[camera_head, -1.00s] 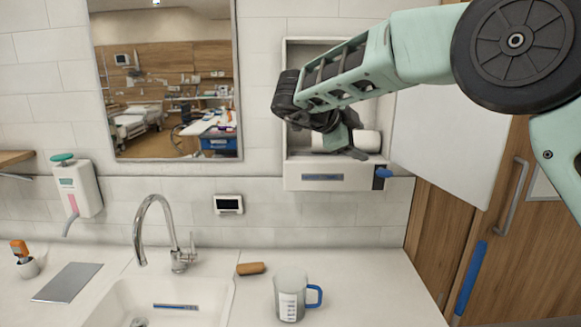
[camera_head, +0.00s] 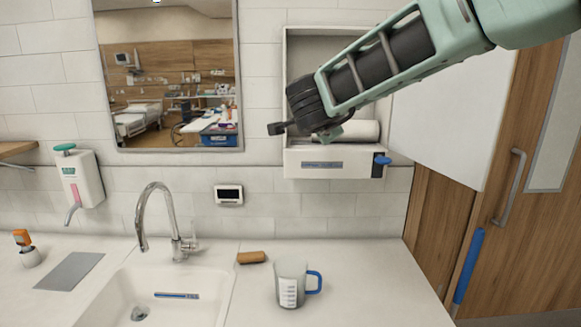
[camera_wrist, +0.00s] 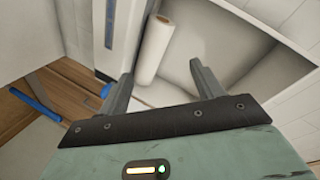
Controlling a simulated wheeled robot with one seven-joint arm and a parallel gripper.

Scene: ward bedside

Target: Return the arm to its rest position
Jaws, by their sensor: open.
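My arm reaches in from the upper right in the head view. My gripper (camera_head: 285,127) is in front of the open wall cabinet (camera_head: 300,168), and the dark wrist hides part of the cabinet's inside. In the wrist view my gripper (camera_wrist: 161,69) shows two grey fingers spread apart with nothing held between them. Beyond the fingers a white roll (camera_wrist: 153,48) lies in the cabinet. The roll (camera_head: 360,130) also shows in the head view, partly behind my wrist.
The cabinet door (camera_head: 445,130) stands open to the right, beneath my arm in the picture. A mirror (camera_head: 165,75) hangs left.

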